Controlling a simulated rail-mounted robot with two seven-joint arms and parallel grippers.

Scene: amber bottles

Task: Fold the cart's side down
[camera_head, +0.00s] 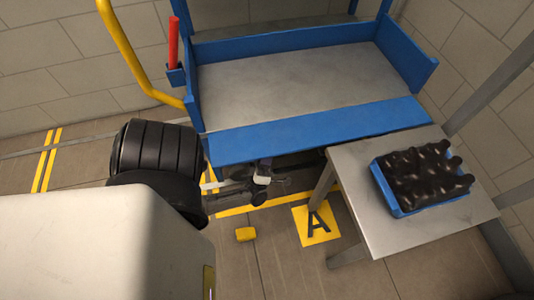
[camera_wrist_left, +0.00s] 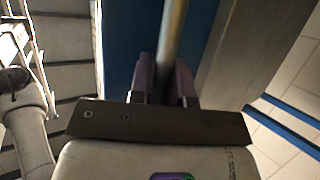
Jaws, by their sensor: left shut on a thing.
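The blue cart's grey bed (camera_head: 290,85) is in the middle of the head view. Its near side, a long blue panel (camera_head: 320,131), slopes outward from the bed's front edge; its exact angle is unclear. The far and right sides stand up. My left gripper (camera_head: 263,174) is at the panel's lower edge, partly hidden by it. In the left wrist view its dark fingers (camera_wrist_left: 164,85) are shut on a round metal bar (camera_wrist_left: 173,30), with blue and grey cart surfaces behind. My right gripper is out of view.
A grey table (camera_head: 400,228) right of the panel holds a blue crate (camera_head: 398,208) of dark bottles. A yellow handle (camera_head: 125,50) and red stick (camera_head: 174,42) rise at the cart's left.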

